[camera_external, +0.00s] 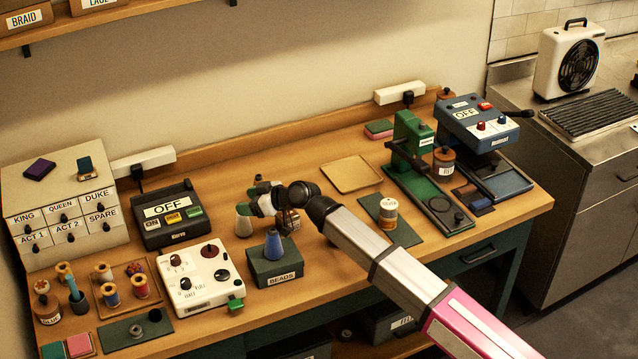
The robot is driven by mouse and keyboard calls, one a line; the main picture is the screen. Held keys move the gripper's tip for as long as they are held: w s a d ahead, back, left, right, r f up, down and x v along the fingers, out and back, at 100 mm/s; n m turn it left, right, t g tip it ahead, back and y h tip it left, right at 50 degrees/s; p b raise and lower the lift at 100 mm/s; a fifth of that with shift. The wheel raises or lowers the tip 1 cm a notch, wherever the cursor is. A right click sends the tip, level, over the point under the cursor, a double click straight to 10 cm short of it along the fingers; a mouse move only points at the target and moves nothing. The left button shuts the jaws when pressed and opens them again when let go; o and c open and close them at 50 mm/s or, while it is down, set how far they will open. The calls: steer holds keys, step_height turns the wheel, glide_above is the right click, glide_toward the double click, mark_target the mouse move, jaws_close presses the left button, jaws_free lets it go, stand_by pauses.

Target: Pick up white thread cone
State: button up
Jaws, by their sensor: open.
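My gripper (262,199) is above and slightly right of the cone, open, with the arm reaching in from the lower right. Whether the fingers touch the cone cannot be told from this view. The gripper and wrist hide part of the table behind.
A blue cone (274,245) stands on the dark green beads box (275,270), close to my gripper. The white control box (199,281) is at left and a black OFF device (165,226) behind it. A tan tray (351,174) and green press (412,145) stand right.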

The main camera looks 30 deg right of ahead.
mark_target(243, 221)
steer(key=f, duration=0.1)
steer(key=w+a+f, duration=0.2)
steer(key=f, duration=0.1)
steer(key=shift+c, duration=0.3)
steer(key=c, duration=0.9)
steer(key=shift+c, duration=0.3)
steer(key=shift+r, duration=0.15)
